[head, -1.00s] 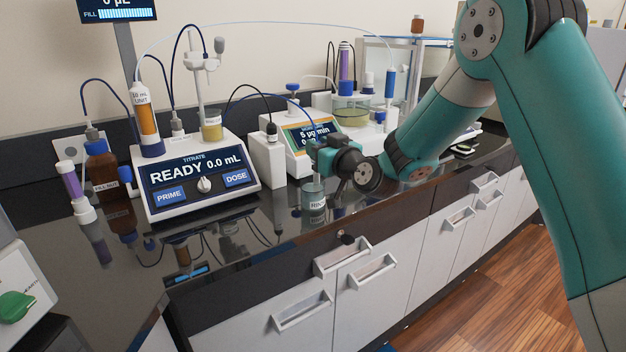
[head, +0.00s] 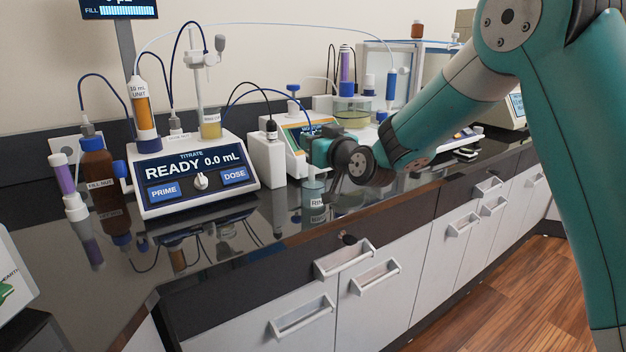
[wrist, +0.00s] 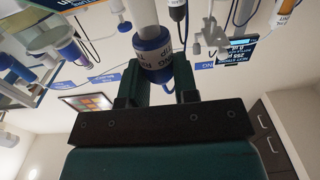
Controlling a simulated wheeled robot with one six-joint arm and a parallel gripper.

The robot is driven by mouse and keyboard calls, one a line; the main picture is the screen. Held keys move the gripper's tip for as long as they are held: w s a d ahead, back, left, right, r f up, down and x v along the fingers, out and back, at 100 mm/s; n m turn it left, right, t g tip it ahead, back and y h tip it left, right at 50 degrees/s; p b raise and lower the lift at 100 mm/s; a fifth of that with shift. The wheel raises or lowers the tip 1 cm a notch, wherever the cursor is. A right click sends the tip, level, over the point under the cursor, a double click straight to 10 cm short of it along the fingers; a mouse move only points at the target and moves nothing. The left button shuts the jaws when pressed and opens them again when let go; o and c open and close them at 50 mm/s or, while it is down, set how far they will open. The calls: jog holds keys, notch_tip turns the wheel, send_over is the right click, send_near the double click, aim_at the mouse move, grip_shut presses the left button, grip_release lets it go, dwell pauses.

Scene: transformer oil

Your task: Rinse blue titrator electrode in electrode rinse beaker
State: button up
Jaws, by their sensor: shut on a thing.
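My gripper (head: 320,151) is over the rinse beaker (head: 313,192) near the front of the dark bench. In the wrist view my gripper (wrist: 157,75) is shut on the blue titrator electrode, whose blue collar (wrist: 152,58) with white lettering sits between the fingers. Its pale body extends toward the top of the picture. A blue cable arcs from the titrator area to the gripper in the head view. The electrode's lower end points down at the beaker's mouth; I cannot tell how deep it sits inside.
The titrator (head: 190,178) reads READY 0.0 mL at the left, with a brown bottle (head: 97,165) beside it. A white block (head: 267,160) and an orange-framed instrument (head: 296,140) stand close behind the gripper.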

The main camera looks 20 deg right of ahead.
notch_tip(320, 180, up, 8)
jog(key=s+p, duration=0.1)
jog(key=p, duration=0.2)
jog(key=shift+p, duration=0.4)
jog(key=shift+s+f, duration=0.1)
notch_tip(320, 180, up, 5)
jog(key=p, duration=0.2)
jog(key=shift+p, duration=0.4)
jog(key=shift+d, duration=0.1)
